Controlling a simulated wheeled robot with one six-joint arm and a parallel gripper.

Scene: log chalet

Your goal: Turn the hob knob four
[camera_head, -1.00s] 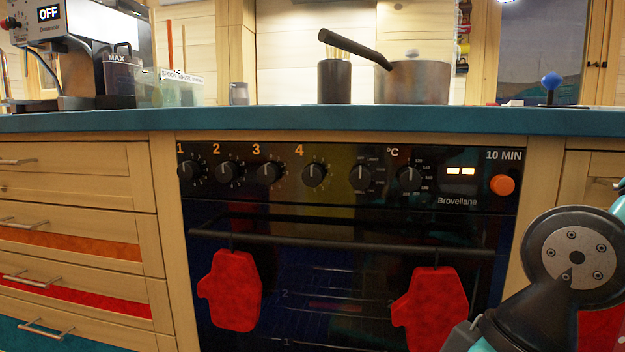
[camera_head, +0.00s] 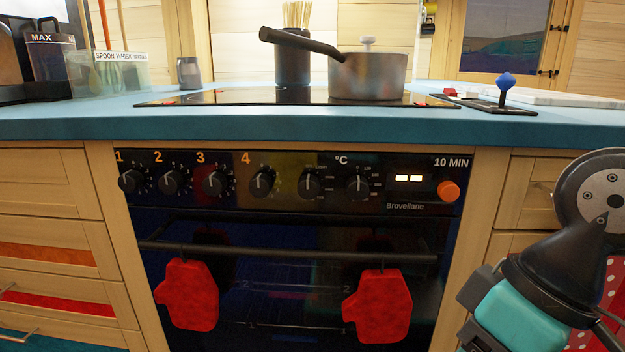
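The hob knob four (camera_head: 262,182) is a black round knob with a pale pointer line, on the oven's black control panel (camera_head: 410,200), just right of and below the orange number 4. Knobs one (camera_head: 131,181), two (camera_head: 171,182) and three (camera_head: 215,183) stand in a row to its left. Two more dark knobs, one of them near the °C mark (camera_head: 358,185), sit to its right. My arm shows at the lower right, well apart from the knob. My gripper's fingers are not visible.
A long handle bar (camera_head: 290,252) runs below the knobs, with red oven mitts (camera_head: 187,296) (camera_head: 378,305) hanging from it. An orange button (camera_head: 448,190) is at the panel's right. A saucepan (camera_head: 368,76) stands on the hob above. The blue worktop edge (camera_head: 250,127) overhangs the panel.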

